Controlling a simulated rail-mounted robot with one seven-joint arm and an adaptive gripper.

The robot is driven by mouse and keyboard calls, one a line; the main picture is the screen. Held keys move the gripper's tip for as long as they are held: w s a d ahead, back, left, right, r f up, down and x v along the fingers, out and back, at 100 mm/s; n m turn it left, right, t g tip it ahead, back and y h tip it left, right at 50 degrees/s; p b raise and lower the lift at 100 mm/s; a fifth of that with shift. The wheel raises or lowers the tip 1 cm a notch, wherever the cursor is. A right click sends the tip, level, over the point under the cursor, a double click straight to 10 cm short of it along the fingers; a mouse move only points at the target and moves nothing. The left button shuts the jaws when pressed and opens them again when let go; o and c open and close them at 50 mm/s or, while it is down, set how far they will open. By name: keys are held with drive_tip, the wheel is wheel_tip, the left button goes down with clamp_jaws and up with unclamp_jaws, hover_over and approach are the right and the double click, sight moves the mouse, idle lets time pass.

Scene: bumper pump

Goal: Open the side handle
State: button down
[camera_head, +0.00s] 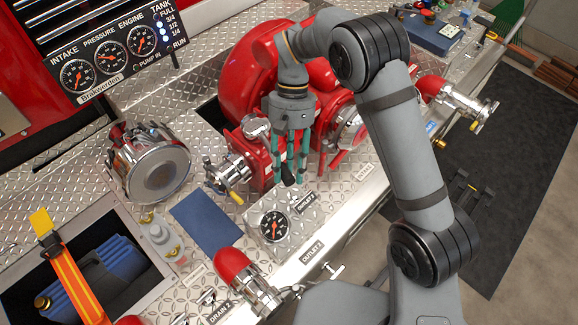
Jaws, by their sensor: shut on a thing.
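My gripper (291,168) points down in front of the red pump, with its teal-padded fingers close together. It is shut on the side handle (288,179), whose dark end shows at the fingertips. The rest of that handle is hidden behind the fingers. The red pump body (247,72) stands behind my gripper, partly covered by my arm.
A gauge panel (108,55) stands at upper left. A chrome-capped inlet (160,175), a valve with a brass handle (230,175) and a small gauge (274,226) surround the work area. A red-capped outlet (235,268) is in front. A blue plate (206,219) lies flat.

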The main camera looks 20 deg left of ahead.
drive_tip(key=c, duration=1.3)
unclamp_jaws()
drive_tip(key=shift+w+d, duration=0.15)
drive_tip(key=shift+o, duration=0.6)
drive_tip(key=v, duration=1.2)
drive_tip(key=x, duration=1.2)
